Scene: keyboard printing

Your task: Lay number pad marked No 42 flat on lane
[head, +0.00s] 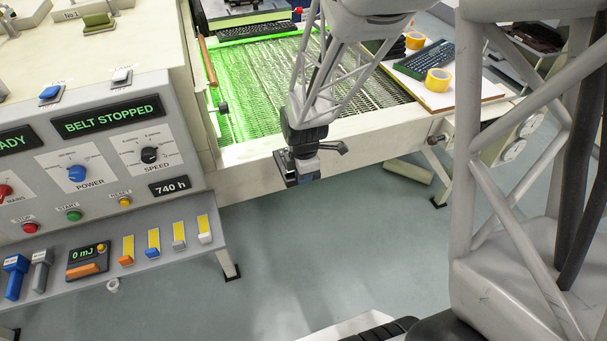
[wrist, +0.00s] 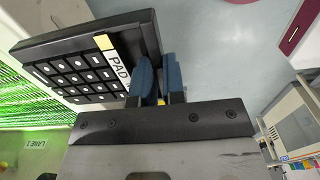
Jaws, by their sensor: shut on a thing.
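My gripper (head: 301,176) is at the near edge of the conveyor, in front of its cream side rail. In the wrist view its blue fingers (wrist: 159,78) are shut on a black number pad (wrist: 88,66). The pad has dark keys with white marks, a yellow patch and a white label reading PAD; no number can be read. It is tilted in the wrist picture and held by one end. In the head view the pad is mostly hidden by the gripper. The lane is a mesh belt (head: 262,85), lit green at left; a LANE 1 label (wrist: 38,143) shows in the wrist view.
A dark keyboard (head: 255,32) lies across the far end of the belt. The control cabinet (head: 110,150) at left reads BELT STOPPED. The middle belt is clear.

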